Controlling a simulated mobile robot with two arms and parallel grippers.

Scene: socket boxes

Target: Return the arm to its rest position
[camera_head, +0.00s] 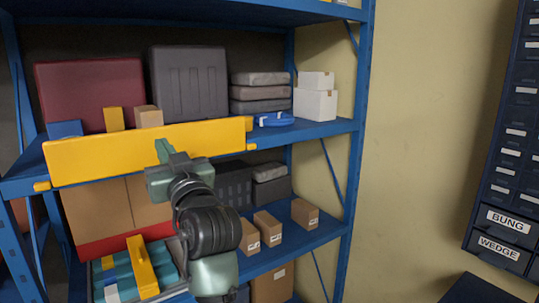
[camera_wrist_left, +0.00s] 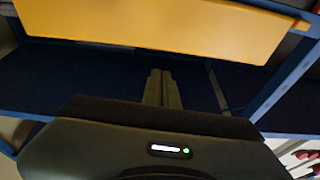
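My left arm comes up from the bottom of the head view, and its left gripper (camera_head: 162,148) is in front of a yellow board (camera_head: 90,152) along the shelf front. In the left wrist view the two fingers of the left gripper (camera_wrist_left: 162,86) lie side by side, shut with nothing seen between them. The yellow board (camera_wrist_left: 150,27) crosses the top of that view, beyond the fingertips. I cannot tell whether the fingers touch it. My right gripper is in neither view.
A blue shelf rack (camera_head: 358,100) holds dark cases, a red case (camera_head: 90,92), white boxes (camera_head: 315,104) and small cartons (camera_head: 268,228). A teal tray (camera_head: 168,265) with yellow pieces sits low left. A drawer cabinet (camera_head: 508,190) stands right, past bare wall (camera_head: 425,140).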

